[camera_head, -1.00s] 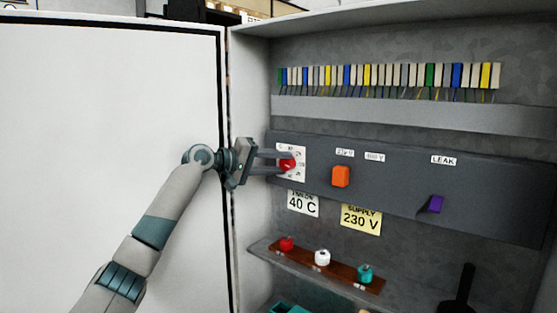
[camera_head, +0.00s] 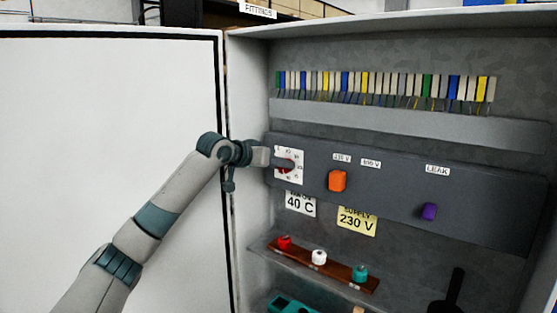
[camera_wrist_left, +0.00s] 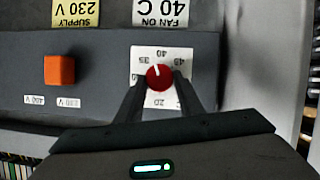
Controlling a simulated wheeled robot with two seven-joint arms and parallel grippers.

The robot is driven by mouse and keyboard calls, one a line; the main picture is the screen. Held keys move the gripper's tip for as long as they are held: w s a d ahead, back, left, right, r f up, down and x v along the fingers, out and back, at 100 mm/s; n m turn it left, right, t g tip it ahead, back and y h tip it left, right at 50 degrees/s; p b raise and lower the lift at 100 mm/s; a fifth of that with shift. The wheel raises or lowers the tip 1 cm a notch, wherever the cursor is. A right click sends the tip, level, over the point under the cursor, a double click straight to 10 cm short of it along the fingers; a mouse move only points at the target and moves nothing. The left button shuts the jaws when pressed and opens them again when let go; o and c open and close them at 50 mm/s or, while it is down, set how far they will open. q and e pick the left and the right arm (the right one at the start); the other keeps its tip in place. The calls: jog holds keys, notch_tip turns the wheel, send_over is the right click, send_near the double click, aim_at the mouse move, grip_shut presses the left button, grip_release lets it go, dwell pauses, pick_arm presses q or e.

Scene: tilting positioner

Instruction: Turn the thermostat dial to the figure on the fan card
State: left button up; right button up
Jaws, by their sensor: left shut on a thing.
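The red thermostat dial (camera_wrist_left: 159,77) sits on a white plate (camera_wrist_left: 143,50) marked with figures, 40, 35 and 20 among them. It also shows partly in the head view (camera_head: 284,166), mostly behind the fingers. In the wrist view, where the writing is upside down, its white mark points up and slightly left, between 35 and 40 and nearer 40. My left gripper (camera_head: 287,163) is shut on the dial, one finger on each side in the wrist view (camera_wrist_left: 159,82). The white fan card (camera_head: 300,203) below the plate reads 40 C. My right gripper is not in view.
An orange switch (camera_head: 337,181) and a purple knob (camera_head: 429,211) are on the same grey panel. A yellow supply card (camera_head: 357,221) reads 230 V. Red, white and teal knobs stand on a brown strip (camera_head: 335,268) below. The open cabinet door (camera_head: 90,120) is at left.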

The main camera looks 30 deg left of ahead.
pick_arm(q)
jog(key=shift+d+f+m+y+p, duration=0.15)
jog(key=shift+m+y+p, duration=0.2)
jog(key=shift+m+y, duration=0.25)
jog(key=shift+d+m+y+p, duration=0.1)
jog(key=shift+m+y+p, duration=0.25)
jog(key=shift+m, duration=0.35)
jog(key=o, duration=1.1)
jog(key=shift+c, duration=0.2)
jog(key=shift+s, duration=0.15)
jog(key=b+v, duration=0.7)
jog(key=v, duration=1)
